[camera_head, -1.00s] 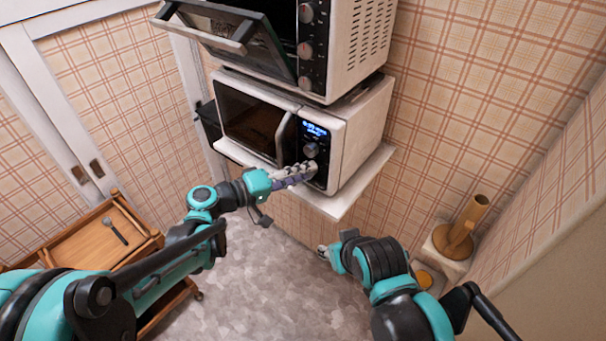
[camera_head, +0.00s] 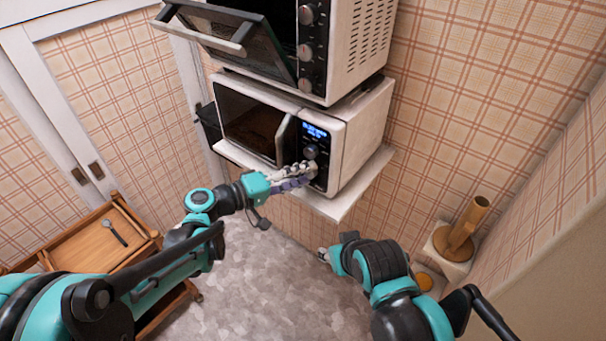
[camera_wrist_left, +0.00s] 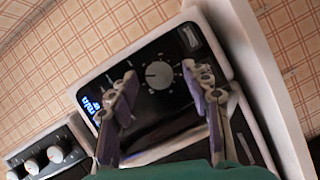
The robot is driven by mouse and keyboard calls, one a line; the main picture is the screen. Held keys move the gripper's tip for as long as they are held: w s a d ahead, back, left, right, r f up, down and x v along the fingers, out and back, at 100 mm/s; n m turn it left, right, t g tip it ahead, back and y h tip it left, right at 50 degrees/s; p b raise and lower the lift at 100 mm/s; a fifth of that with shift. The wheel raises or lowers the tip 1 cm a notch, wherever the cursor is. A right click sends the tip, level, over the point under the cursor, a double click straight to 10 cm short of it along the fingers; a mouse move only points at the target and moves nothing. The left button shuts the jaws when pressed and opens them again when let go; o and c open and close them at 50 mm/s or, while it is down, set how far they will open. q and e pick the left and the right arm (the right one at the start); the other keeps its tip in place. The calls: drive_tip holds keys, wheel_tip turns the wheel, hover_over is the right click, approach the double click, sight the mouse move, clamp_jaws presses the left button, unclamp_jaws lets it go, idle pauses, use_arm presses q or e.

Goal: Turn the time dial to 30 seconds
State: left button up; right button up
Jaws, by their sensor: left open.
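The microwave (camera_head: 362,125) stands on a white shelf, with a black control panel on its right front. The panel has a lit blue display (camera_head: 315,132) and a round dial (camera_head: 311,152) below it. My left gripper (camera_head: 312,172) is open and empty in front of the lower panel. In the left wrist view, the dial (camera_wrist_left: 158,75) shows between and beyond the two spread fingers (camera_wrist_left: 160,80), with no clear contact. The dial markings are too small to read. My right gripper (camera_head: 324,254) is low, away from the microwave, its fingers mostly hidden.
A toaster oven (camera_head: 342,45) with its door (camera_head: 222,38) hanging open sits on the microwave. The white shelf edge (camera_head: 340,205) juts out below. A wooden cart (camera_head: 85,250) stands at left, and a wooden holder (camera_head: 466,230) at right. The floor between is clear.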

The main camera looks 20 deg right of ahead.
use_arm(q)
drive_tip(key=v, duration=1.1)
drive_tip(key=shift+a, duration=0.3)
drive_tip(key=shift+s, duration=0.2)
drive_tip(key=s+a+f+t+y, duration=0.1)
drive_tip(key=s+a+f+y, duration=0.3)
drive_tip(key=s+a+y, duration=0.3)
drive_tip(key=s+a+f+t+y, duration=0.1)
drive_tip(key=s+a+f+y, duration=0.4)
drive_tip(key=a, duration=0.9)
drive_tip(key=s+y, duration=0.2)
drive_tip(key=y, duration=0.2)
drive_tip(key=shift+f+t, duration=0.3)
drive_tip(key=shift+f, duration=0.05)
drive_tip(key=shift+d, duration=0.1)
